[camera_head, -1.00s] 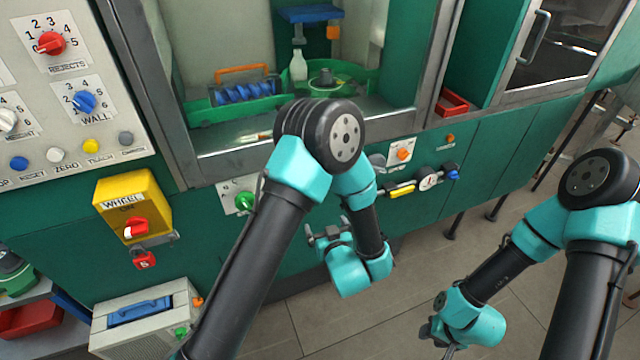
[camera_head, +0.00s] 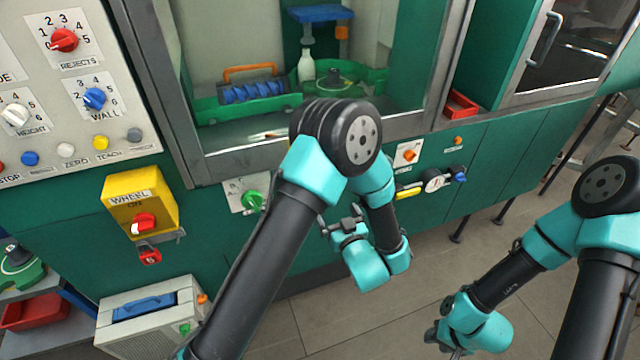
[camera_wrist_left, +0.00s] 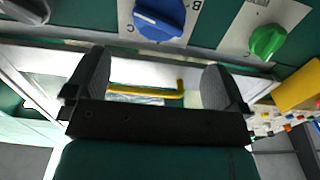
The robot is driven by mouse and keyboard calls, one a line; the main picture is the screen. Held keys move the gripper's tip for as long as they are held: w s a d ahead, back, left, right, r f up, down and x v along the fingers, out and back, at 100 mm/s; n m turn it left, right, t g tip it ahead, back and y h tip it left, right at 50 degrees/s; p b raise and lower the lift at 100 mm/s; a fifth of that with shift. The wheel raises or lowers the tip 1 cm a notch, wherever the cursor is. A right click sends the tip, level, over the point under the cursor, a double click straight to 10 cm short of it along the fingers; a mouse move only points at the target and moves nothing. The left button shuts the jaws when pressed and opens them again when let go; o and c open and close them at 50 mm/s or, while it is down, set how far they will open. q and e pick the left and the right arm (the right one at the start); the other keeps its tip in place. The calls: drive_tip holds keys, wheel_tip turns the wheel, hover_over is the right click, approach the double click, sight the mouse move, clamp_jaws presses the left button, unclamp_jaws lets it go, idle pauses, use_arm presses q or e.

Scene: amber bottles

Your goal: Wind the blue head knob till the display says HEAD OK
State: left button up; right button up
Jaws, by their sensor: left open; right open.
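A blue knob (camera_wrist_left: 160,15) with letters B and C beside it shows at the top of the left wrist view, beyond my fingers and apart from them; this looks like the head knob. In the head view my left arm seems to hide it. My left gripper (camera_wrist_left: 155,82) is open and empty in the wrist view; in the head view it is in front of the green machine panel (camera_head: 340,224). My right gripper (camera_head: 438,335) is low at the right, over the floor, away from the panel. I see no display reading HEAD OK.
A green knob (camera_head: 252,201) sits left of my left arm and also shows in the wrist view (camera_wrist_left: 268,40). An orange knob (camera_head: 409,155), a yellow handle (camera_head: 408,192) and a gauge (camera_head: 434,181) lie to the right. A yellow WHEEL box (camera_head: 140,203) juts out at left.

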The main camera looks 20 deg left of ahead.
use_arm(q)
drive_tip(key=x, duration=1.3)
drive_tip(key=shift+w+a, duration=0.25)
drive_tip(key=shift+w, duration=0.1)
drive_tip(key=shift+c, duration=0.4)
drive_tip(key=c, duration=0.6)
